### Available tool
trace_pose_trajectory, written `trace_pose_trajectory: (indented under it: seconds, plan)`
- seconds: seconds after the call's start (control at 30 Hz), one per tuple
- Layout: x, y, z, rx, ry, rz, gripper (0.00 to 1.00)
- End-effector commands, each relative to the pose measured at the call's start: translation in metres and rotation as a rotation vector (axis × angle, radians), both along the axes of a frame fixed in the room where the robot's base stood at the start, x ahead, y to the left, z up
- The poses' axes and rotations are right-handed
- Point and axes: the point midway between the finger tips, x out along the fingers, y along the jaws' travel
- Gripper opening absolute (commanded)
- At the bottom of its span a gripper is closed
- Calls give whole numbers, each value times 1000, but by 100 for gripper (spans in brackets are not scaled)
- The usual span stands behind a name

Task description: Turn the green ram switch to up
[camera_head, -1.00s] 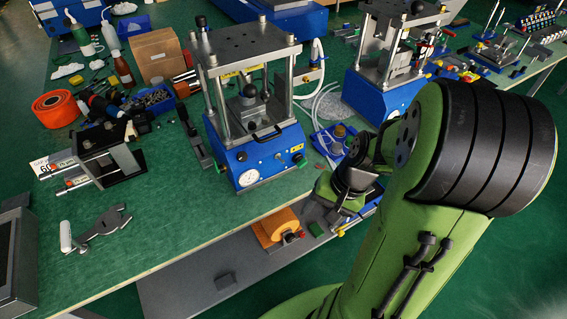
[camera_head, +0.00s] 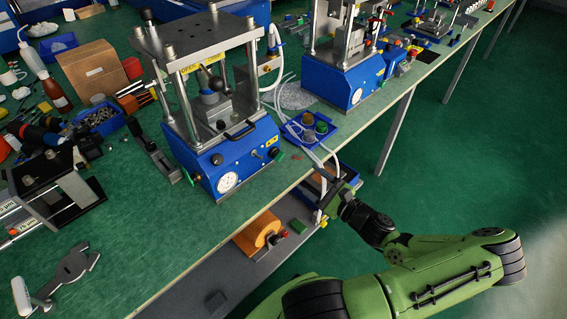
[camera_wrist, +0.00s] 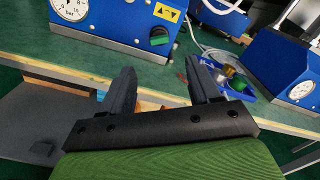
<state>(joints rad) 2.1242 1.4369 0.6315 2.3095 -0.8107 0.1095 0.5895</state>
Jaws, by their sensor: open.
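The green ram switch (camera_wrist: 158,38) is a small green knob on the blue front panel of the near press, just below a yellow label with up and down arrows (camera_wrist: 167,13). The switch also shows small in the head view (camera_head: 280,155), at the panel's right end. Which way it is turned is too small to tell. My gripper (camera_wrist: 160,72) is open and empty, its two dark fingers apart. In the wrist view the switch lies just beyond the gap between the fingertips, with no contact visible. In the head view my gripper is in front of the bench edge, partly hard to make out.
The press (camera_head: 222,150) has a pressure gauge (camera_head: 228,182) left of the switch. A blue tray with small jars (camera_head: 321,128) and pale tubing lie to its right, and a second press (camera_head: 336,80) stands beyond.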

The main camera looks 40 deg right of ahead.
Motion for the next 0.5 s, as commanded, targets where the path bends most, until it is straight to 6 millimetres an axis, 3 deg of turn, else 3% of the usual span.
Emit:
trace_pose_trajectory:
  seconds: [0.3,0.5]
  plan:
    - [79,4,-3,-1,1,6,62]
    - [103,4,-2,0,3,3,62]
